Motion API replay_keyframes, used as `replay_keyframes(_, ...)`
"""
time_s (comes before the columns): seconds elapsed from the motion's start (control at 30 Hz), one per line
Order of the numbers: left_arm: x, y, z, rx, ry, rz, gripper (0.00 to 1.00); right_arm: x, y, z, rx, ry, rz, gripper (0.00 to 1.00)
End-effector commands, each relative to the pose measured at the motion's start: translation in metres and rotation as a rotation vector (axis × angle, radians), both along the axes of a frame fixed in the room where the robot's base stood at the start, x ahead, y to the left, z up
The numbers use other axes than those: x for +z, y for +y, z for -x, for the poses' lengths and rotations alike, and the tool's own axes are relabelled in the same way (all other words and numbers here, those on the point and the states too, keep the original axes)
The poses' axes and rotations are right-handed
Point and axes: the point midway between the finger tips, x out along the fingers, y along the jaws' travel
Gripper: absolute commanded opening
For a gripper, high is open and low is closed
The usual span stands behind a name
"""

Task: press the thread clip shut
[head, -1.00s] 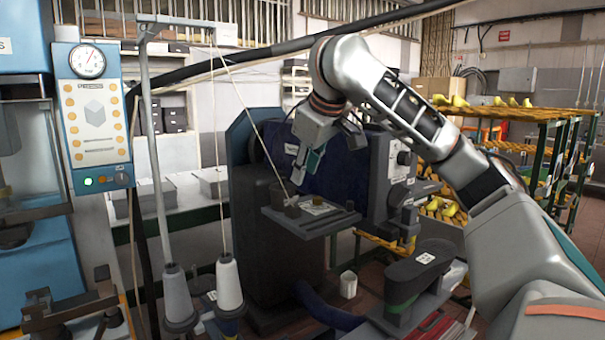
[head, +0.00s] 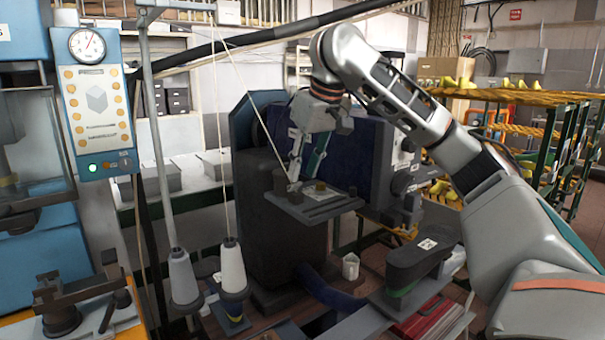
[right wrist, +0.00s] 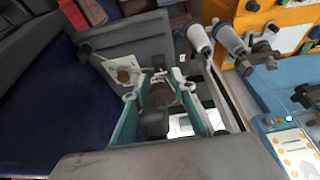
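The thread runs from the stand's top arm down to a small pale piece (head: 294,186), which looks like the thread clip, at the left of a grey plate (head: 335,209) on the dark machine. Whether the clip is open or shut is too small to tell. My right gripper (head: 303,172) points down just above it, fingers apart. In the right wrist view the teal fingers of this gripper (right wrist: 158,88) stand on either side of a dark post (right wrist: 156,98), with pale thread-like bits near the right fingertip. I cannot tell whether they touch. My left gripper is not in view.
A yellowish round piece (head: 320,186) sits on the plate close to the fingers. Thread cones, one white (head: 232,268) and one grey (head: 182,277), stand at the front left. A dark shoe-shaped form (head: 418,262) stands at the front right. Shelves with yellow lasts are at the right.

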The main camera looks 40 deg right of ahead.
Motion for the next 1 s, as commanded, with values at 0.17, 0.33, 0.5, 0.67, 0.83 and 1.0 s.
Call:
replay_keyframes(0.17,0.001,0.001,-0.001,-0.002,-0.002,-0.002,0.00,-0.012,-0.001,-0.005,0.001,0.000,0.001,0.26)
replay_keyframes(0.33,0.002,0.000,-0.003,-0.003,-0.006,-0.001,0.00,-0.016,-0.001,-0.007,0.001,0.000,0.000,0.26)
replay_keyframes(0.5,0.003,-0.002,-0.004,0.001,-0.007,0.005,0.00,-0.016,-0.001,-0.007,0.001,-0.001,0.000,0.26)
replay_keyframes(0.67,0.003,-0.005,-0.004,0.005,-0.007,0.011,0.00,-0.016,-0.001,-0.007,0.001,-0.001,0.000,0.06)
replay_keyframes(0.83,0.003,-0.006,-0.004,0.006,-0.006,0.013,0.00,-0.016,-0.001,-0.007,0.001,-0.001,0.000,0.00)
replay_keyframes(1.0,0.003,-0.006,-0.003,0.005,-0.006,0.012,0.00,-0.017,-0.001,-0.006,-0.001,-0.012,0.003,0.00)
